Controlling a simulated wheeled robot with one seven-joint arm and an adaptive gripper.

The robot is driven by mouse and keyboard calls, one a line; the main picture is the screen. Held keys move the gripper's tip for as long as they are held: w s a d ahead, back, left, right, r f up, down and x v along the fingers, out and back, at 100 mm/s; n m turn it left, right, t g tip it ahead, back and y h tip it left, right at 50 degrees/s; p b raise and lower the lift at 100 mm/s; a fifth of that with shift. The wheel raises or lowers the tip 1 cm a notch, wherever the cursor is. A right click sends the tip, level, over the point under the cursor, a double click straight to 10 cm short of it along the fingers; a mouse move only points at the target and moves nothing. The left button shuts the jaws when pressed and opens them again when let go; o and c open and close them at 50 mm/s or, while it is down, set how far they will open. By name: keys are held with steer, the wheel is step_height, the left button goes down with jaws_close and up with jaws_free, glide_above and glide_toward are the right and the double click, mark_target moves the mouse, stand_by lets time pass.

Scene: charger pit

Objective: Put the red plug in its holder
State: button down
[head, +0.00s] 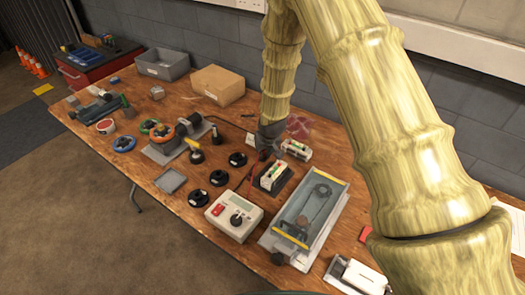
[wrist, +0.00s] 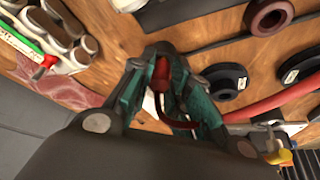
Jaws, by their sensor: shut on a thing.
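In the wrist view, my gripper (wrist: 160,75) has its two teal fingers shut on the red plug (wrist: 160,72), and a dark red cable curves below it. In the head view, my gripper (head: 268,146) is above the back half of the bench, largely hidden by its own wrist. A red cable (head: 252,175) hangs near it, and the plug cannot be made out there. Several black round bases stand left of the gripper, one of them (head: 237,160) close by. In the wrist view a labelled black base (wrist: 226,80) is right of the fingers. I cannot tell which is the plug's holder.
A cardboard box (head: 217,85) stands at the back by the wall.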

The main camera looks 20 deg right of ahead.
steer(key=shift+f, duration=0.2)
steer(key=c, duration=1.3)
jaws_free()
steer(key=shift+o, duration=0.2)
steer(key=shift+r, duration=0.15)
steer(key=v, duration=1.1)
steer(key=shift+s+r, duration=0.15)
steer(key=shift+r, duration=0.2)
steer(key=shift+r, duration=0.1)
